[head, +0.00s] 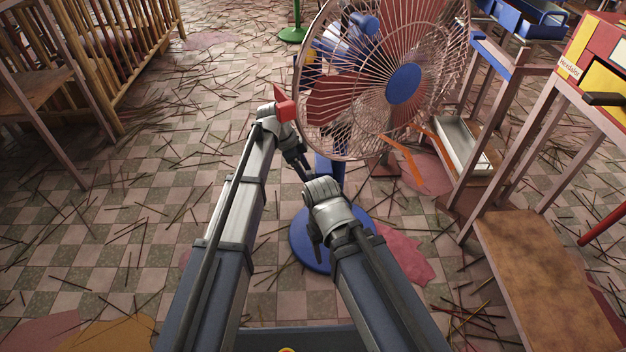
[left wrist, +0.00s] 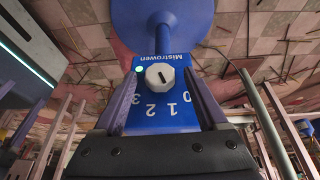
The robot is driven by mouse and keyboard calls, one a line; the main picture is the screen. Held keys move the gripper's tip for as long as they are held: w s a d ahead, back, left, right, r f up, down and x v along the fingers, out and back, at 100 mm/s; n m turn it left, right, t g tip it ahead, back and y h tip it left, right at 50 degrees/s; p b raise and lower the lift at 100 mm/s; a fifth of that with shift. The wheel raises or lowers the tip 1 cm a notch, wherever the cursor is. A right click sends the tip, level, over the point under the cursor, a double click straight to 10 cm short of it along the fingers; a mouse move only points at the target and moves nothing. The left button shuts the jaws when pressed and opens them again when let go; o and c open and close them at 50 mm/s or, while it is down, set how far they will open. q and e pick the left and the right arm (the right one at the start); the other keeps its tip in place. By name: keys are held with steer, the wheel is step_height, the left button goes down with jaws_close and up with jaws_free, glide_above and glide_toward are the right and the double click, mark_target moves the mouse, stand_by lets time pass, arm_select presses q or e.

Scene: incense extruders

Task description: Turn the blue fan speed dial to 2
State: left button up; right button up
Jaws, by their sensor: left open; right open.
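The blue fan (head: 403,84) stands in front of me on a round blue base (head: 300,247). Its blue control panel (left wrist: 175,122) fills the middle of the left wrist view, marked 0, 1, 2 and 3. The white speed dial (left wrist: 160,76) has a dark pointer line, slanted roughly towards the 1. My left gripper (head: 302,168) is open at the fan's post; in the left wrist view its fingers (left wrist: 162,88) lie on either side of the dial, apart from it. My right gripper (head: 314,236) is open, low over the base and mostly hidden by its wrist.
A wooden stool or low table (head: 535,265) and a shelf frame stand on the right. A bamboo crib-like frame (head: 105,55) stands at the left back. Thin sticks litter the checkered floor (head: 110,220).

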arm_select(q)
steer(key=shift+f, duration=0.1)
steer(key=shift+c, duration=0.3)
jaws_close()
stand_by(0.4)
